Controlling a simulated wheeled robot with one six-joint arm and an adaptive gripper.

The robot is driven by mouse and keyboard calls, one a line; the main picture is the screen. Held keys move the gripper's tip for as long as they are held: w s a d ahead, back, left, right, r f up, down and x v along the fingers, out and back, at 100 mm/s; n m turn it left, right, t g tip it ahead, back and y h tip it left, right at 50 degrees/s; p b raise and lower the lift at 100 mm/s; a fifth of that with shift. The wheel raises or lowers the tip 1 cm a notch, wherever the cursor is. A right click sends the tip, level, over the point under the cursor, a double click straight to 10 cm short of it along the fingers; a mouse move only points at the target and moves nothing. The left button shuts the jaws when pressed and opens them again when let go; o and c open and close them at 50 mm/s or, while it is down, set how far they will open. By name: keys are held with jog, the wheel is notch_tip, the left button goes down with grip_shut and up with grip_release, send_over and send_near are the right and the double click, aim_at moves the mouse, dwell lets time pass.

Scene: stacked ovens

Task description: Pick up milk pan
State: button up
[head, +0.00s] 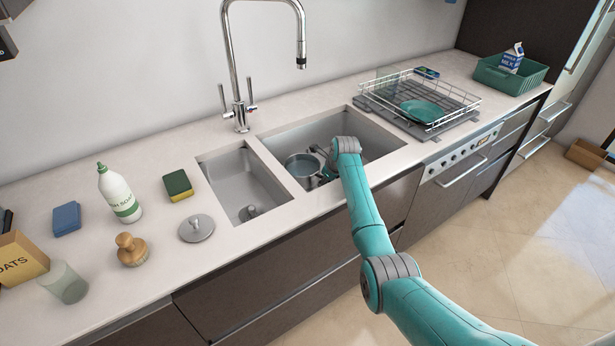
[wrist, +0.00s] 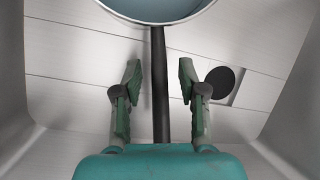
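The milk pan (head: 301,164), a small round pan with a blue-grey inside, sits in the larger right sink basin. In the wrist view its bowl (wrist: 165,12) shows at the top edge, and its dark straight handle (wrist: 160,100) runs down toward my gripper. My gripper (wrist: 158,74) is open, with one finger on each side of the handle and a visible gap on both sides. In the head view my gripper (head: 322,168) is inside the basin beside the pan, partly hidden by my wrist. I cannot tell its exact height relative to the handle.
The sink basin (head: 368,128) has walls close around my gripper. A dark drain (wrist: 221,79) lies right of the fingers. The tall tap (head: 238,100) stands behind the divider. A dish rack (head: 455,101) stands right of the sink; a soap bottle (head: 119,194) and sponge (head: 178,185) stand left.

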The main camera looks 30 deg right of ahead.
grip_shut()
jog(key=shift+w+r, duration=0.1)
jog(key=shift+r, duration=0.05)
